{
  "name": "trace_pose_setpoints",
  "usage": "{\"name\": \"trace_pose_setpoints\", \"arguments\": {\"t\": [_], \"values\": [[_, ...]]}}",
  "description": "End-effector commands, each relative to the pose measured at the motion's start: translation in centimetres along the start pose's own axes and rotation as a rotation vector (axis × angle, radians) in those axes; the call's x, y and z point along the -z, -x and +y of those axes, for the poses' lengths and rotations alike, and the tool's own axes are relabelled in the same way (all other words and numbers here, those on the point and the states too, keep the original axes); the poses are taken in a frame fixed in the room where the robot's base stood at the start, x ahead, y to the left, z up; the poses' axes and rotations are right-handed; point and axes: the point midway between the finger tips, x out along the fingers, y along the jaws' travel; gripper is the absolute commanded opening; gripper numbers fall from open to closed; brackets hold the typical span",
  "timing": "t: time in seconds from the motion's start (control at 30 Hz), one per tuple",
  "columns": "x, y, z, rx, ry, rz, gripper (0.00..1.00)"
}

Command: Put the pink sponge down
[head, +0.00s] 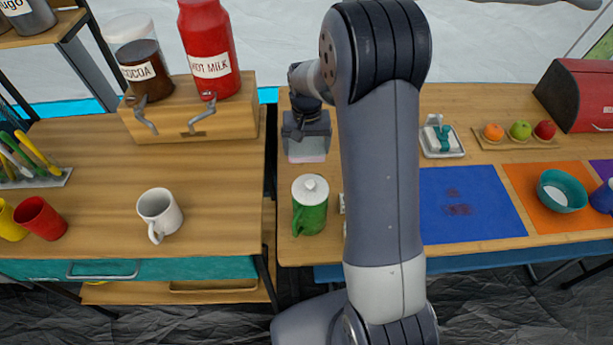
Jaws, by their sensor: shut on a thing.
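The pink sponge (307,158) shows as a thin pale pink strip under my gripper (306,148), near the left back part of the right-hand table (458,101). My gripper is shut on the sponge and points down. Most of the sponge is hidden by the gripper. I cannot tell whether the sponge touches the table. My arm covers the middle of the picture and hides part of the table to the right of the gripper.
A green lidded pot (310,208) stands in front of the gripper. A small tray (441,141) with a white and teal item lies right of my arm. A blue mat (468,205) lies in front of it. A gap separates the left table (90,165).

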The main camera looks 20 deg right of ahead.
Motion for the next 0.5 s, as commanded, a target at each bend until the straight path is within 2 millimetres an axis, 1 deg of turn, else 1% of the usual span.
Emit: {"name": "trace_pose_setpoints", "arguments": {"t": [0.03,0.2,0.3,0.47,0.5], "values": [[-0.1,-1.1,0.0,-0.001,0.000,-0.006,0.60],[-0.2,-4.2,0.0,-0.001,0.000,-0.007,0.60],[-0.1,-5.3,0.0,-0.001,0.000,-0.004,0.60],[-0.1,-6.4,0.0,-0.001,0.000,-0.003,0.60],[-0.1,-7.0,0.0,-0.001,0.000,-0.005,0.60]]}}
